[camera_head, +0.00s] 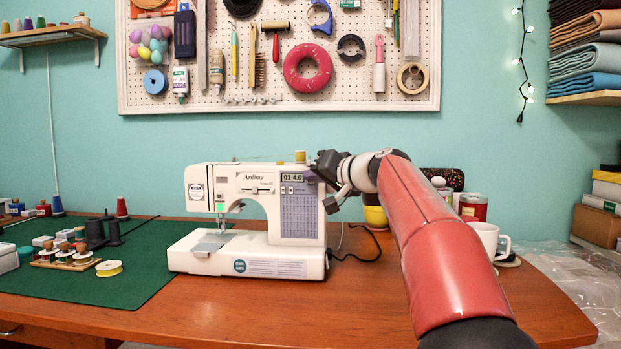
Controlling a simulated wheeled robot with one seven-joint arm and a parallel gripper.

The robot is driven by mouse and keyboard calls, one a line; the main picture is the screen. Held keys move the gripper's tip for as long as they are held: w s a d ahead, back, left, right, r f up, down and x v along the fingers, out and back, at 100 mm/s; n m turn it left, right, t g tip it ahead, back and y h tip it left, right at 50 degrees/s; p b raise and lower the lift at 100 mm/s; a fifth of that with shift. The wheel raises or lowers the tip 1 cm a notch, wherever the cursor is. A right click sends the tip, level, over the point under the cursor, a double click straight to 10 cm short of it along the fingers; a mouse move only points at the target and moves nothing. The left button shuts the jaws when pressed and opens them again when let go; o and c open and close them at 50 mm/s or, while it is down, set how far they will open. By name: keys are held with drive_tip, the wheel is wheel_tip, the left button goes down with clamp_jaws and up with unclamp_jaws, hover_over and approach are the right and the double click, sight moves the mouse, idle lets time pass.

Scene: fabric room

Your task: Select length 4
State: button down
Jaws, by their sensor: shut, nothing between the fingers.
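A white sewing machine (240,256) stands upright on the wooden desk. Its small display (293,178) on the upper right front reads "01 4.0". Small buttons (291,190) sit just below the display, above a printed stitch chart (299,215). My gripper (318,165) is at the machine's upper right corner, close to the right end of the display. It is shut and holds nothing. Its fingertips are small and dark here, and I cannot tell whether they touch the machine. My gripper and wrist hide part of the machine's right side.
A green mat (110,285) with spools and small parts lies to the left. A black cord (362,255) runs from the machine's right side. A white mug (487,238), a red tin (473,207) and a yellow pot (375,216) stand behind my arm. The front of the desk is clear.

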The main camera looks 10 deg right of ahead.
drive_tip(key=shift+s+a, duration=0.15)
drive_tip(key=shift+s, duration=0.3)
drive_tip(key=shift+b, duration=0.3)
drive_tip(key=shift+s+a+b, duration=0.25)
drive_tip(key=shift+s+b, duration=0.25)
drive_tip(key=shift+s, duration=0.3)
drive_tip(key=shift+s+a+b, duration=0.3)
drive_tip(key=shift+s+b, duration=0.2)
drive_tip(key=shift+s, duration=0.25)
drive_tip(key=shift+s+a+b, duration=0.25)
drive_tip(key=shift+s+b, duration=0.25)
drive_tip(key=shift+s, duration=0.3)
drive_tip(key=s+f+n+g+h+p, duration=0.2)
drive_tip(key=s+f+g+h+p, duration=0.4)
drive_tip(key=s+f, duration=2.6)
drive_tip(key=s+g+h, duration=0.1)
drive_tip(key=s+g, duration=0.2)
drive_tip(key=shift+s+a+f, duration=0.2)
drive_tip(key=shift+s, duration=0.05)
